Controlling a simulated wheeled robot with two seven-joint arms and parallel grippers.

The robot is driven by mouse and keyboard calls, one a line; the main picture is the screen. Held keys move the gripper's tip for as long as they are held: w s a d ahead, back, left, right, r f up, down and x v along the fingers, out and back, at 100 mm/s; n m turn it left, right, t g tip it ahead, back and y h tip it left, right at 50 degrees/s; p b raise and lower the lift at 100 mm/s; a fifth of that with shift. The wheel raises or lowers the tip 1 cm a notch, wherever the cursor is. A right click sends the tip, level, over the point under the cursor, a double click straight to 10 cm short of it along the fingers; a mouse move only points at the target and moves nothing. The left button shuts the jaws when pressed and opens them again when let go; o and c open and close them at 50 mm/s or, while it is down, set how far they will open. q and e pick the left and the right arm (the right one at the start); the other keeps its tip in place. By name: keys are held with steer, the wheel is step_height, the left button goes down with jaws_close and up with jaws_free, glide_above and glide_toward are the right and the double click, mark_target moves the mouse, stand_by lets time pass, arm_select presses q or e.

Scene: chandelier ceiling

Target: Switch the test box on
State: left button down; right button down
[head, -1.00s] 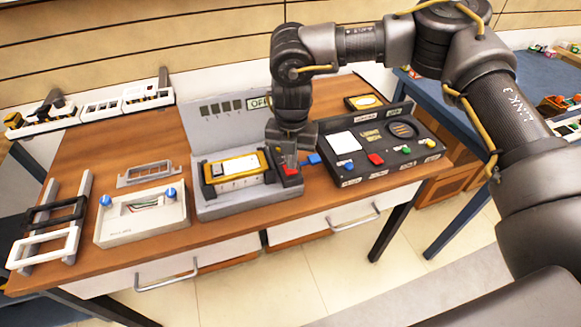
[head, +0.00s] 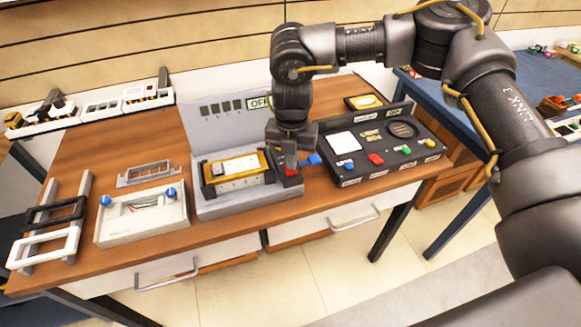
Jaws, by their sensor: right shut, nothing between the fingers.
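The grey test box (head: 205,207) stands mid-table with an upright back panel (head: 203,132). A sign on the panel (head: 259,103) seems to read "OFF", its right end close behind my arm. A yellow-framed switch plate (head: 237,171) lies on the box. At the box's right end is a dark block with a red part (head: 291,170) and a blue piece (head: 312,159) beside it. My right gripper (head: 290,153) is shut and empty, pointing down over the red part. Its tips partly hide that part, so I cannot tell whether they touch. My left gripper is out of view.
A black control panel (head: 375,170) with coloured buttons stands close on the right. A white box with blue knobs (head: 140,222) and frames on a rack (head: 45,245) are on the left. The front table edge is clear.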

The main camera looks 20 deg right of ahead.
mark_target(292, 172)
steer(key=shift+f+b, duration=0.6)
steer(key=shift+f, duration=0.45)
stand_by(0.4)
steer(key=shift+s+r, duration=0.1)
steer(key=shift+r+p, duration=0.8)
steer(key=shift+r, duration=0.05)
steer(key=shift+r+p, duration=1.9)
steer(key=shift+r, duration=0.7)
